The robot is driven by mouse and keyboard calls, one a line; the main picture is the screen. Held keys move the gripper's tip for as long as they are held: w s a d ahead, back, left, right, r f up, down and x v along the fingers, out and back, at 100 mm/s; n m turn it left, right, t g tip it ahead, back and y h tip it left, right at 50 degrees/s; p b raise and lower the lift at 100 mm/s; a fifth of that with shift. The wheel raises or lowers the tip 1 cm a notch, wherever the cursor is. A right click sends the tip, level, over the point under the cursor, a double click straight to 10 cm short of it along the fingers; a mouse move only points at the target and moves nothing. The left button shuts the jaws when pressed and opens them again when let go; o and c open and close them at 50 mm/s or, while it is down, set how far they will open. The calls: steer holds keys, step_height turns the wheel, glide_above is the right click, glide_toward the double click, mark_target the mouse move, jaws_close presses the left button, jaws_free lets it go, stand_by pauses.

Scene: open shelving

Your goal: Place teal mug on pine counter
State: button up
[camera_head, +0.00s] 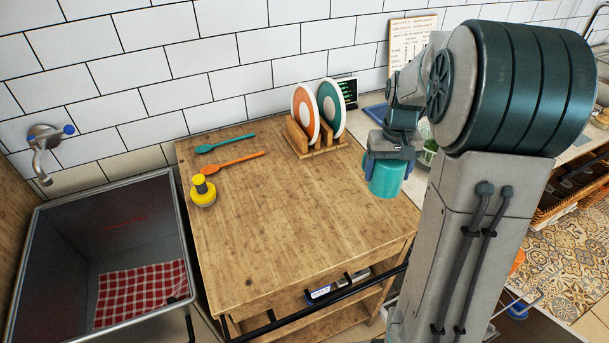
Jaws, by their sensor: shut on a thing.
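My gripper (387,160) points down and is shut on the teal mug (386,180). The mug is upright and shows in front of the right part of the wooden counter (285,250), near its right edge. It seems to be held above the surface, though the gap is hard to judge from this view. My arm hides part of what lies behind and to the right of the mug.
A wooden rack (318,146) with two plates stands at the counter's back. The counter's middle and front are clear. A sink (85,240) with a checked cloth (140,292) is at left.

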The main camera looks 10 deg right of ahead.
steer(key=a+f, duration=0.2)
steer(key=a, duration=0.1)
steer(key=w+a+f+p, duration=0.1)
steer(key=a+f, duration=0.1)
steer(key=a, duration=0.2)
steer(key=a+f, duration=0.2)
steer(key=a, duration=0.1)
steer(key=shift+w+a+f+p, duration=0.15)
steer(key=shift+w+a+p, duration=0.15)
steer(key=shift+p, duration=0.05)
steer(key=shift+f+p, duration=0.4)
steer(key=shift+f, duration=1.65)
steer(key=shift+f, duration=0.25)
steer(key=o, duration=1.2)
steer(key=shift+r, duration=0.1)
steer(key=shift+r, duration=0.1)
